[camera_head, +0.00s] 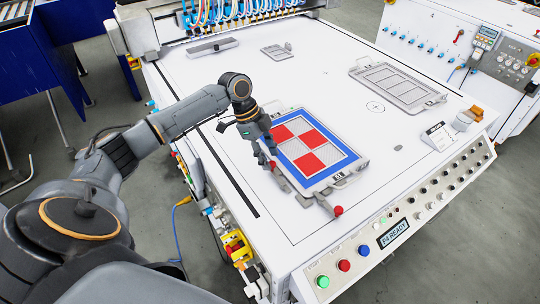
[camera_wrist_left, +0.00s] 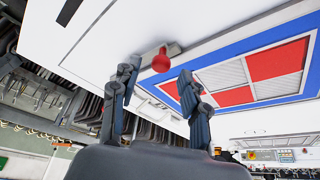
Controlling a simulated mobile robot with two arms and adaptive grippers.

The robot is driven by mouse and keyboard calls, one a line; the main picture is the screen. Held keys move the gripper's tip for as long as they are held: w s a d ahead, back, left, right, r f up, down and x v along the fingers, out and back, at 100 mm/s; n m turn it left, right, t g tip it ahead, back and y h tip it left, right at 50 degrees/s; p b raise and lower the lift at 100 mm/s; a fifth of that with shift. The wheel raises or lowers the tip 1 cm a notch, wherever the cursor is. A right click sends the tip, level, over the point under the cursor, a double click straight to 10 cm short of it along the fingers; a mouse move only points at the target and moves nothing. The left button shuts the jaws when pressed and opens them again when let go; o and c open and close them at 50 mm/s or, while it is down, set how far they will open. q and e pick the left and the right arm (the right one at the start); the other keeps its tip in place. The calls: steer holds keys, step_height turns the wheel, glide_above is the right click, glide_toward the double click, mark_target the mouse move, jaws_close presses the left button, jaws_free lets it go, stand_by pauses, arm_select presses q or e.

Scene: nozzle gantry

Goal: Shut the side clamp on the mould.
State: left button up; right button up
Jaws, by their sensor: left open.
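The mould (camera_head: 311,163) lies flat on the white table, with a blue border and red and pale grey panels inside. It also shows in the left wrist view (camera_wrist_left: 275,62). My left gripper (camera_head: 269,152) is open at the mould's left edge, tilted downward. In the left wrist view the two fingers (camera_wrist_left: 158,74) stand apart, with the side clamp's red knob (camera_wrist_left: 161,59) showing between and beyond them. In the head view that knob (camera_head: 272,165) is small and partly hidden by the fingers. Contact cannot be told. My right gripper is not in view.
A second red-knobbed lever (camera_head: 338,211) sits at the mould's front edge. A grey empty frame (camera_head: 397,88) lies at the back right. A sloping control panel (camera_head: 440,190) runs along the front. The table left of the mould is mostly clear.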

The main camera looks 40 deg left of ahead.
arm_select(q)
steer(key=shift+d+f, duration=0.25)
steer(key=shift+f, duration=0.45)
jaws_close()
steer(key=shift+d+r, duration=0.1)
